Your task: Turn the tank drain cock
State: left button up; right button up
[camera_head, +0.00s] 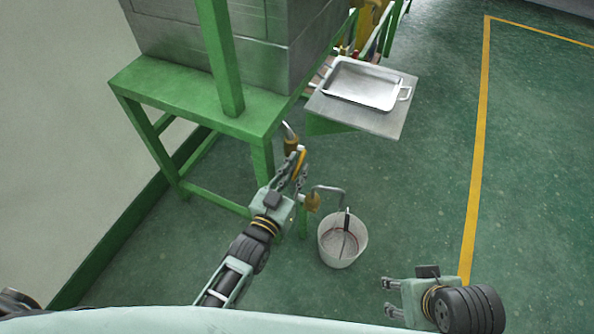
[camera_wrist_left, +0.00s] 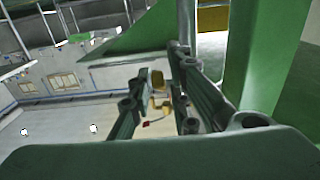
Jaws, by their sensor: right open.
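A brass valve (camera_head: 291,144) with a grey curved pipe is under the green stand. A second brass fitting (camera_head: 313,201) is lower, with a bent grey pipe leading over the white bucket (camera_head: 342,241). I cannot tell which one is the drain cock. My left gripper (camera_head: 300,162) is between the two fittings, its fingers apart around a yellow-brass part. In the left wrist view, brass pieces (camera_wrist_left: 156,82) show between and beyond the fingers (camera_wrist_left: 158,88); whether they are gripped is unclear. My right gripper (camera_head: 388,297) is open and empty at lower right.
The green stand (camera_head: 160,92) carries a large grey metal tank (camera_head: 235,40). A metal tray (camera_head: 362,86) lies on a grey shelf (camera_head: 385,122) right of the stand. A stand leg is close to my left gripper. The green floor (camera_head: 420,190) on the right is clear.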

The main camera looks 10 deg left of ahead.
pick_arm(q)
jog(key=shift+w, duration=0.15)
jog(key=shift+c, duration=0.4)
grip_shut()
